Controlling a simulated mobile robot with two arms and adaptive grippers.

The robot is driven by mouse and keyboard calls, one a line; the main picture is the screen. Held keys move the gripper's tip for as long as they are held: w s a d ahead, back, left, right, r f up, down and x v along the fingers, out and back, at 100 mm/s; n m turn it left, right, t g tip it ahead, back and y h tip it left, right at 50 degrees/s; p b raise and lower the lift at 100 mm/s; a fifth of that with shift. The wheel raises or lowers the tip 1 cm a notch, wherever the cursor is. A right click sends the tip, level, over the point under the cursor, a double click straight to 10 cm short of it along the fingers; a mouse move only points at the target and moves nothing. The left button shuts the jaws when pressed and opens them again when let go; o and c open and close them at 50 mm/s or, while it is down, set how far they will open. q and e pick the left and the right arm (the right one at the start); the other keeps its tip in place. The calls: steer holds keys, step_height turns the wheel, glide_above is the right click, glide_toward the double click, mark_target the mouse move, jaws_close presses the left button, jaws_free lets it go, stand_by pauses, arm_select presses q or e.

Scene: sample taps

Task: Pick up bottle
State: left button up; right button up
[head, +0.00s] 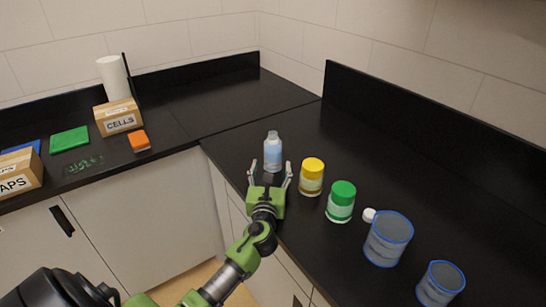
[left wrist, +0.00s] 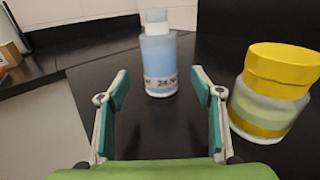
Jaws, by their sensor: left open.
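A small clear bottle with light blue contents and a pale cap (head: 273,150) stands upright on the black counter. In the left wrist view the bottle (left wrist: 159,62) stands beyond the fingertips, centred between them, with dark lettering low on its side. My left gripper (head: 270,170) is open and empty, its fingers pointing at the bottle from the front. In the left wrist view the gripper (left wrist: 160,85) shows a finger on each side, with a gap to the bottle. My right gripper is not in view.
A yellow-capped jar (head: 312,177) stands close to the right of my left gripper. A green-capped jar (head: 341,202), a white cap (head: 369,215) and two blue-rimmed containers (head: 388,240) follow. Boxes (head: 118,117) and an orange block (head: 139,140) lie left. A black backsplash (head: 420,125) runs behind.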

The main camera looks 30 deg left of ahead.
mark_target(272, 157)
arm_select(q)
steer(key=shift+w+a+r, duration=0.25)
steer(key=shift+w, duration=0.15)
steer(key=shift+r+p+x, duration=0.2)
steer(key=shift+p+x, duration=0.15)
steer(key=shift+x, duration=1.95)
steer(key=c, duration=1.3)
steer(key=shift+c, duration=0.9)
steer(key=shift+r, duration=0.15)
